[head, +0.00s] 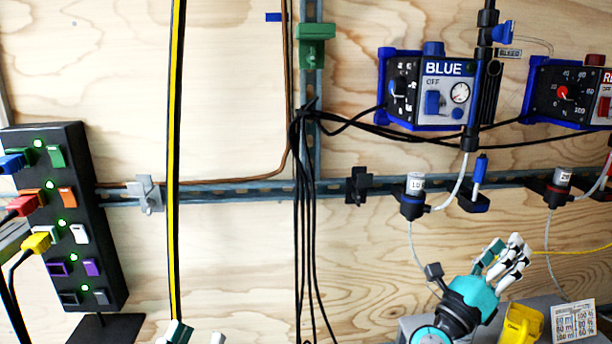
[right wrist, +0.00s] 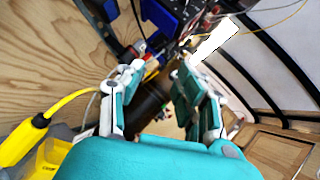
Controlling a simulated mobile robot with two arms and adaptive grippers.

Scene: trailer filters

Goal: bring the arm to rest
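My right gripper (head: 503,254) is at the lower right of the head view, in front of the plywood wall, with its fingers pointing up and to the right. In the right wrist view its teal and white fingers (right wrist: 158,72) stand apart with a gap between them. I see nothing gripped; a dark shape shows behind the gap. Of my left gripper (head: 198,337), only the fingertips show at the bottom edge of the head view. They are apart, and the rest is out of frame.
A yellow device (head: 522,325) and a printed card (head: 573,321) are close to my right gripper. The blue unit (head: 445,90) and a small vial (head: 415,183) are on the wall above. A black switch tower (head: 88,245) with cables stands left. Black cables (head: 305,230) hang mid-wall.

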